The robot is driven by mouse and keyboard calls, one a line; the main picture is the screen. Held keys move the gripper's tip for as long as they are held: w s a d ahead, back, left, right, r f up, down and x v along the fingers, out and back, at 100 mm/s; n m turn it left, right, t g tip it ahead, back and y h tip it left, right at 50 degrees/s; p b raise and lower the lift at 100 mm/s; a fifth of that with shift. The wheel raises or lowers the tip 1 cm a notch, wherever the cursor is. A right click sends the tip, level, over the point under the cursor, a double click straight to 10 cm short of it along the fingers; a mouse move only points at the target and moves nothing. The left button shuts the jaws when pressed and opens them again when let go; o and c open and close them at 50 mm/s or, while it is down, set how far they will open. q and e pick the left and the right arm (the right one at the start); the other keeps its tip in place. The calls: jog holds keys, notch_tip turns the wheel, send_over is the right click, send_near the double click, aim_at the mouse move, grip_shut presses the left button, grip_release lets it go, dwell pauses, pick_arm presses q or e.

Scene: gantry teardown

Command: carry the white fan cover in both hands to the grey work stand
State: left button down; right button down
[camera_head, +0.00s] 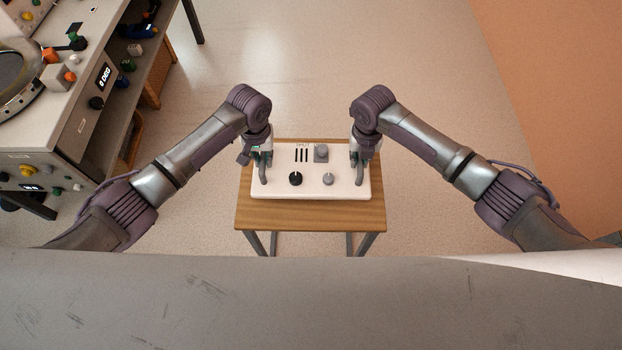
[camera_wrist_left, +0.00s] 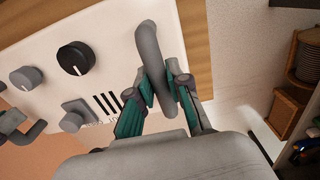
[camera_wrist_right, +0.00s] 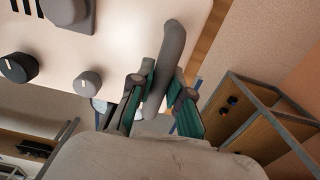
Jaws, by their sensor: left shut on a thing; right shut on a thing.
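The white fan cover (camera_head: 312,186) is a flat panel with a black knob (camera_head: 295,179), a grey knob, a grey block and black slots. In the head view it is on or just above a wood-topped stand (camera_head: 310,216) with grey legs; I cannot tell whether it touches. My left gripper (camera_head: 262,170) is shut on the grey handle at the cover's left end, and the left wrist view shows this handle (camera_wrist_left: 153,55) between the fingers. My right gripper (camera_head: 359,171) is shut on the handle at the right end, also seen in the right wrist view (camera_wrist_right: 168,60).
A large machine bench (camera_head: 80,130) with knobs and a display stands at the left, with shelves beneath. The floor (camera_head: 400,60) behind and right of the stand is clear. An orange wall (camera_head: 560,80) bounds the right side. A grey surface fills the bottom of the head view.

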pick_arm(q)
jog(key=shift+f, duration=0.15)
pick_arm(e)
jog(key=shift+f, duration=0.2)
